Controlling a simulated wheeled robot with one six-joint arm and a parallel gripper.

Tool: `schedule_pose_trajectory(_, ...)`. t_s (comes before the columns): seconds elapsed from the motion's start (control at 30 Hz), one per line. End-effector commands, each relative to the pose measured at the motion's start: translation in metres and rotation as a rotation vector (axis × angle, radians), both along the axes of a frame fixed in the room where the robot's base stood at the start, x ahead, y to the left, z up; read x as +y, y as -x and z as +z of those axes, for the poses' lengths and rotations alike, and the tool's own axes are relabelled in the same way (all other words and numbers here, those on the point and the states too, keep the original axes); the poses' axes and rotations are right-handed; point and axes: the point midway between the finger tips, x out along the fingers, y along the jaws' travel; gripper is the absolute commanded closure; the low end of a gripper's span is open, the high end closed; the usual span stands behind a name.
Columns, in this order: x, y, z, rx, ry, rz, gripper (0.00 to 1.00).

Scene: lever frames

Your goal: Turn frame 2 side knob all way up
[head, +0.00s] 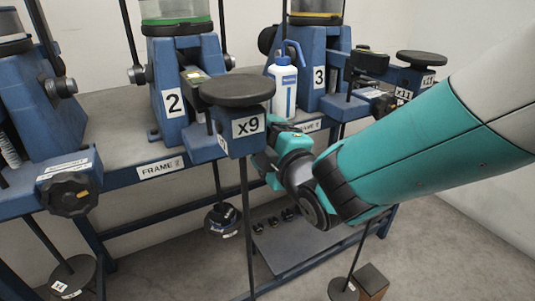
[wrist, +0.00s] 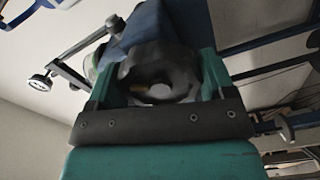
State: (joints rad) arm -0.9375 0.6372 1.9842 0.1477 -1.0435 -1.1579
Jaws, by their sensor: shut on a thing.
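Frame 2 (head: 172,104) is a blue stand with a white "2" plate, left of centre in the head view. My gripper (head: 266,163) is at the front edge of its bench, just right of and below the "x9" block.
The "x9" weight (head: 237,90), a dark disc on a block, stands close to my gripper. A white and blue bottle (head: 283,85) is behind it. Frame 3 (head: 318,70) is to the right. Another dark knob (head: 70,194) is at the left.

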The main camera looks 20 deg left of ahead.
Motion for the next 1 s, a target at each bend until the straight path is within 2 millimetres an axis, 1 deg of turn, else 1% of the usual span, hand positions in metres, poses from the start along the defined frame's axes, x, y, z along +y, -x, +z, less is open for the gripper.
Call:
schedule_pose_trajectory(0.03,0.003,0.002,-0.006,0.05,-0.043,0.006,0.67)
schedule_pose_trajectory(0.13,0.003,0.002,-0.004,0.135,-0.116,0.007,0.66)
schedule_pose_trajectory(0.17,0.003,0.002,-0.002,0.14,-0.118,0.007,0.18)
schedule_pose_trajectory(0.2,0.003,0.002,0.0,0.138,-0.115,0.007,0.09)
schedule_pose_trajectory(0.23,0.002,0.002,0.0,0.136,-0.115,0.005,0.04)
schedule_pose_trajectory(0.47,0.0,0.0,0.001,0.131,-0.113,0.001,0.04)
schedule_pose_trajectory(0.57,-0.003,0.002,0.0,0.13,-0.113,0.0,0.04)
schedule_pose_trajectory(1.0,-0.041,0.036,-0.001,0.128,-0.112,0.001,0.04)
